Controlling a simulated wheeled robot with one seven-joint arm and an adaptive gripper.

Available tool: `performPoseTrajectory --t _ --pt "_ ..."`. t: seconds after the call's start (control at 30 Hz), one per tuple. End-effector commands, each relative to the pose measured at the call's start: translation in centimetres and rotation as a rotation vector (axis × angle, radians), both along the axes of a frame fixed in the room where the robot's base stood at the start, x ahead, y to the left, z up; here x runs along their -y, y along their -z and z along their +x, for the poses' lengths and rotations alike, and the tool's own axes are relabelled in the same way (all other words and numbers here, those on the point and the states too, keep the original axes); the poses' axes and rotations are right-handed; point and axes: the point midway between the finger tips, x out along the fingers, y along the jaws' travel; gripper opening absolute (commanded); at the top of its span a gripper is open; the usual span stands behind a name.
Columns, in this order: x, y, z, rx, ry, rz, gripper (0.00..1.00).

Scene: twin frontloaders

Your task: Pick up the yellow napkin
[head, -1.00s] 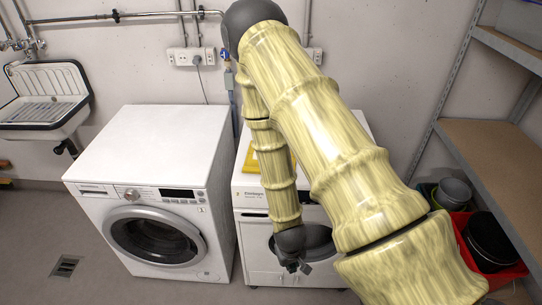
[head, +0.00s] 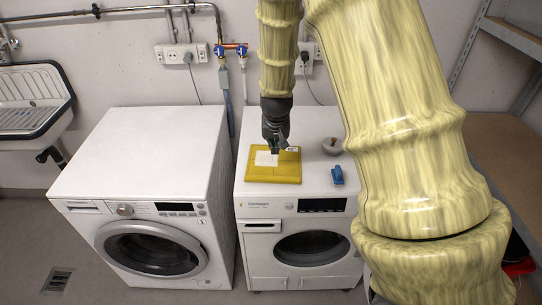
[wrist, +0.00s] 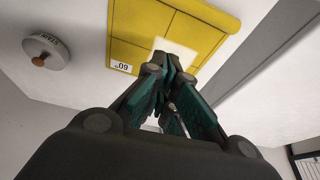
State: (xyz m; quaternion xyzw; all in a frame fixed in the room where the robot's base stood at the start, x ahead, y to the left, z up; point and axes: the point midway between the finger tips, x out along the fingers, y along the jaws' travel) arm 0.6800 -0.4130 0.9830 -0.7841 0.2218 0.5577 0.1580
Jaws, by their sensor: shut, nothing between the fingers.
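The yellow napkin (head: 285,172) lies flat and folded on top of the right-hand frontloader (head: 306,186). A white patch (head: 266,158) shows on it. In the wrist view the yellow napkin (wrist: 203,38) has dark fold or seam lines and a small white number tag (wrist: 121,67) at one corner. My gripper (head: 275,150) points down at the napkin in the head view. In the wrist view its teal fingers (wrist: 170,62) are together over the white patch, with nothing held. I cannot tell whether the fingertips touch the napkin.
A small round grey item (head: 331,147) with a knob and a blue object (head: 337,176) stand right of the napkin. The left frontloader (head: 146,150) has a bare top. Pipes and sockets (head: 180,56) line the wall behind. A shelf (head: 497,150) is at the right.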

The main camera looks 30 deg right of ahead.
Motion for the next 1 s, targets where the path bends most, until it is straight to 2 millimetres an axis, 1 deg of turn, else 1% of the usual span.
performPoseTrajectory --t 0.17,0.7,0.9,1.0 --pt "0.4 1.4 0.3 -0.003 0.003 0.001 0.00" --pt "1.2 6.9 2.0 -0.003 -0.002 0.000 0.00" --pt "1.5 8.7 2.6 -0.003 -0.001 0.000 0.00" --pt "1.5 9.1 2.6 -0.002 -0.001 0.000 0.00"
